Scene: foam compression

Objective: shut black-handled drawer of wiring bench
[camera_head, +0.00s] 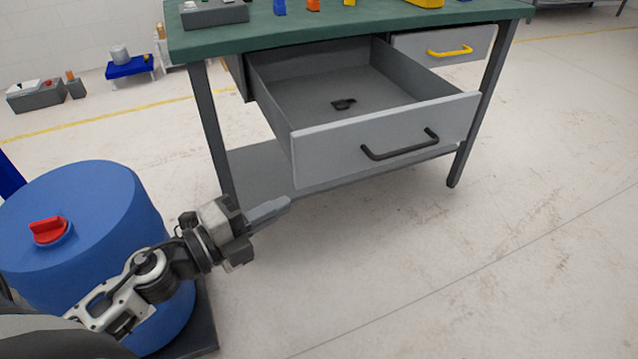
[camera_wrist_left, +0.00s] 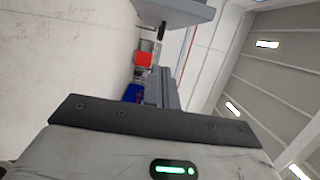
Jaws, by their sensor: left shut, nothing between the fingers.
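The black-handled drawer (camera_head: 330,144) of the wiring bench (camera_head: 320,33) is pulled far out. Its grey front faces me, with a black handle (camera_head: 400,146) across the middle. A small black object (camera_head: 343,103) lies on the drawer floor. My left gripper (camera_head: 284,204) is shut and empty, pointing right, low and just left of the drawer front, with a gap between them in the picture. In the left wrist view a grey panel with a dark handle (camera_wrist_left: 162,35) shows at the top. My right gripper is in neither view.
A yellow-handled drawer (camera_head: 445,46) beside it is shut. A blue drum (camera_head: 85,235) with a red cap stands under my left arm at the left. Open pale floor (camera_head: 450,270) lies in front of the bench. A lower shelf (camera_head: 262,178) spans the bench legs.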

